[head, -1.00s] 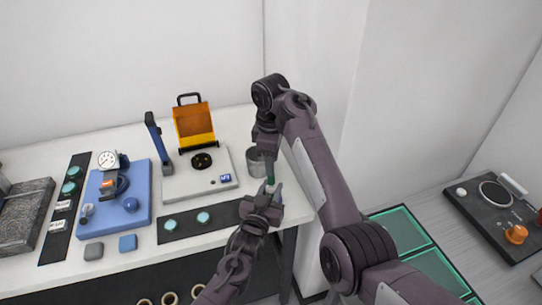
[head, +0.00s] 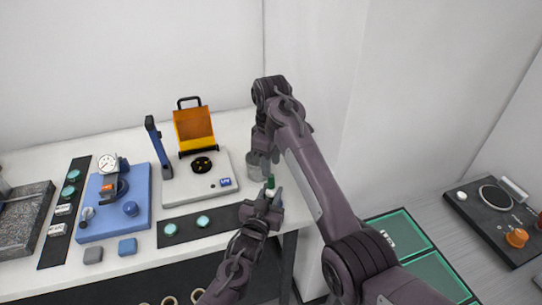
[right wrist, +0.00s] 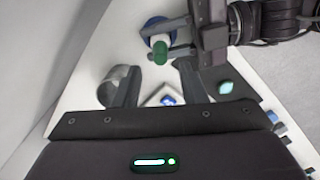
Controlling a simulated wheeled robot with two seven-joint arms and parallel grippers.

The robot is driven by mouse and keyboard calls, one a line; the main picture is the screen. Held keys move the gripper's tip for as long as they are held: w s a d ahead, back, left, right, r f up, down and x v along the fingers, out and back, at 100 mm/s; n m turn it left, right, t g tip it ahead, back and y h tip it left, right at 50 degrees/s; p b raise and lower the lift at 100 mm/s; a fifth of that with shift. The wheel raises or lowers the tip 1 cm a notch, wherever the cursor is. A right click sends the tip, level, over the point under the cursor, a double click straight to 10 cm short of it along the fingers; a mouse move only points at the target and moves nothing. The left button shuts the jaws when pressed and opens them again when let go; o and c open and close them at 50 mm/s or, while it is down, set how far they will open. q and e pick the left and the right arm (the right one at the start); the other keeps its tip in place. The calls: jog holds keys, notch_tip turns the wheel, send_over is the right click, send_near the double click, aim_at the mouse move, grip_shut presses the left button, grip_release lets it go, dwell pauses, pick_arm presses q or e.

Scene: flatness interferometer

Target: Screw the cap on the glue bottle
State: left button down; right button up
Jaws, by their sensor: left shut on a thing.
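The green cap (head: 270,182) sits at the top of the glue bottle, above my left gripper (head: 268,198), which is shut on the bottle near the table's right front edge. The cap also shows in the right wrist view (right wrist: 160,52), with a white and blue round part of the bottle (right wrist: 155,27) behind it. The fingers hide much of the bottle, and I cannot tell how tightly the cap sits. My right gripper (head: 266,168) is just above the cap.
A grey metal cup (head: 254,166) stands close behind my grippers. A white instrument with an open orange lid (head: 193,126) is left of it. A blue gauge stand (head: 132,219) and a black strip with teal discs (head: 222,222) are farther left and in front.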

aim_at(271, 178)
notch_tip(271, 178, down, 6)
jog(key=shift+f, duration=0.25)
jog(key=shift+c, duration=0.5)
grip_shut()
jog(key=shift+o, duration=0.6)
grip_release()
jog(key=shift+r, duration=2.3)
